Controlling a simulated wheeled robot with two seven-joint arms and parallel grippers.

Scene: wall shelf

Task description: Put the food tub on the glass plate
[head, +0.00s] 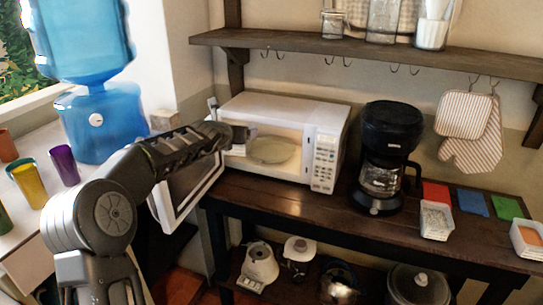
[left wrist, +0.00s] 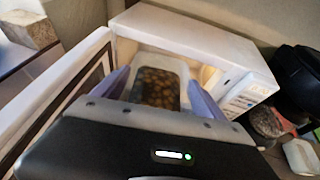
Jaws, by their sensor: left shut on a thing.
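The food tub (left wrist: 157,86), a pale container with brown-yellow chunks inside, is between the fingers of my left gripper (left wrist: 158,92) in the left wrist view. The gripper is shut on it. In the head view my left gripper (head: 241,136) is at the left side of the open microwave front, and the tub is mostly hidden by it. The glass plate (head: 273,151) lies inside the white microwave (head: 285,107), to the right of the gripper, and looks empty. In the wrist view the plate is hidden. My right gripper is not in view.
The microwave door (head: 186,192) hangs open at the left, close to my left arm. A black coffee maker (head: 388,145) stands right of the microwave. White tubs (head: 436,222) and coloured mats (head: 472,203) are farther right. A shelf (head: 370,48) with hooks runs above.

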